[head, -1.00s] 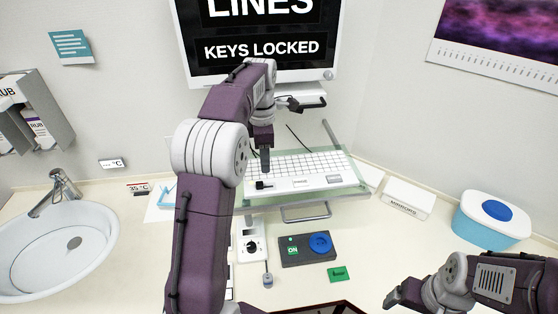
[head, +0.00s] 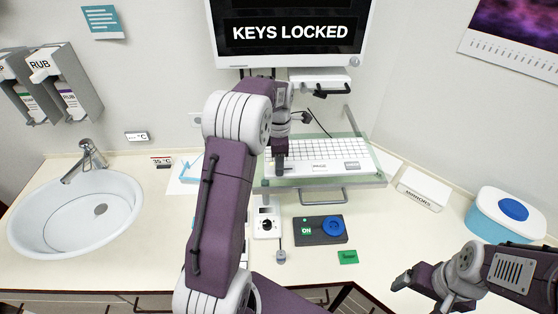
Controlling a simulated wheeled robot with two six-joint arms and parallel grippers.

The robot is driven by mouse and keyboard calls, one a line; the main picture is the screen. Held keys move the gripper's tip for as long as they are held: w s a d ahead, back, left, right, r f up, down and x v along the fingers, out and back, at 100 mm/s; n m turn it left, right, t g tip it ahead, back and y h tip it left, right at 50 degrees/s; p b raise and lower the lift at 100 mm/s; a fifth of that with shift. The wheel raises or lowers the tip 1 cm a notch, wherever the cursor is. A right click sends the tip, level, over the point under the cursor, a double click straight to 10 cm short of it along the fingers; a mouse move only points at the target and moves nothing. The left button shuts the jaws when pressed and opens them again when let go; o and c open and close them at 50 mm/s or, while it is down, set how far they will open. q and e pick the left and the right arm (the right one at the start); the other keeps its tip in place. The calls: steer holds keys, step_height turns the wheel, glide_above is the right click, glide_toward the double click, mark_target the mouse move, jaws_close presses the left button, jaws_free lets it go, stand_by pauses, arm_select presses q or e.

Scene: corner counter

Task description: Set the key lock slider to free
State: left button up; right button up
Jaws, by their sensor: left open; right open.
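The white keyboard (head: 330,151) stands on a glass shelf at the back of the counter. Small labels (head: 319,167) sit along its front edge, too small to read. The key lock slider cannot be made out now; my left gripper covers the keyboard's front left corner. The monitor (head: 290,33) above reads KEYS LOCKED. My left gripper (head: 280,170) is open and points down at that corner; whether it touches anything cannot be told. My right gripper (head: 404,283) is open and empty at the lower right, away from the keyboard.
The glass shelf (head: 372,180) juts out under the keyboard. A dark box with a blue knob (head: 334,227) and a green card (head: 347,257) lie in front. A sink (head: 80,215) is at left; a blue-lidded tub (head: 506,217) at right.

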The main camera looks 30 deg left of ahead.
arm_select(q)
steer(key=shift+d, duration=0.1)
jaws_close()
steer(key=shift+w, duration=0.1)
stand_by(1.1)
